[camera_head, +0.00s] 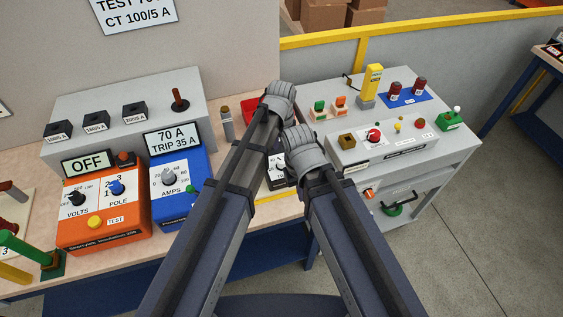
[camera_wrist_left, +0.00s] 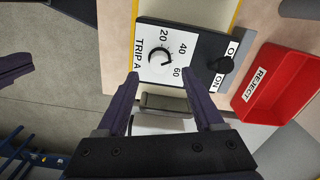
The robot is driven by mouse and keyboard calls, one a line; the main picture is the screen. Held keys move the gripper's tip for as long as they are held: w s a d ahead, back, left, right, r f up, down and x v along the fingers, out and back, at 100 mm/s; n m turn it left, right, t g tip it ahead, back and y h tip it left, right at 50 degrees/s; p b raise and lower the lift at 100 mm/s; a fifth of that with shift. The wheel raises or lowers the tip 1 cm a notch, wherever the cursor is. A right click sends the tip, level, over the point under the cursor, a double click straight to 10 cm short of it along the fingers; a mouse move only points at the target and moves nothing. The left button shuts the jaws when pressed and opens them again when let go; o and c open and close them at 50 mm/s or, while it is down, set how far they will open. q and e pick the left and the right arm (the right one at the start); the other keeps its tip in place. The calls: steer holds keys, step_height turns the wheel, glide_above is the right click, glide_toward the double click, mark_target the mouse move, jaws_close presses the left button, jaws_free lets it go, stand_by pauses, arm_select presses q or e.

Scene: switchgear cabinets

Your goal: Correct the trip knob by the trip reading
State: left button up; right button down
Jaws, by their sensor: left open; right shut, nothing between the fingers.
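The trip knob (camera_wrist_left: 160,56) sits on a white dial face marked TRIP A with 20, 40 and 60; its exact setting is hard to read. The trip reading display (camera_head: 172,139) on the blue box shows 70 A, TRIP 35 A. My left gripper (camera_wrist_left: 168,92) is open and empty, its fingertips just short of the dial face and apart from the knob. It also shows in the head view (camera_head: 279,98). My right gripper (camera_head: 304,152) is lower and to the right; its fingers are hidden there. My arms mostly hide the trip unit in the head view.
A black OFF/ON switch (camera_wrist_left: 223,64) is beside the dial. A red REJECT tray (camera_wrist_left: 280,85) stands to its right. The orange box (camera_head: 100,210) shows OFF. The blue AMPS box (camera_head: 180,185) is left of my arms. A grey panel (camera_head: 385,140) with buttons stands right.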

mark_target(281, 160)
arm_select(q)
step_height(281, 160, down, 5)
steer(key=b, duration=0.4)
steer(key=shift+f+b, duration=0.2)
steer(key=shift+b, duration=0.1)
jaws_close()
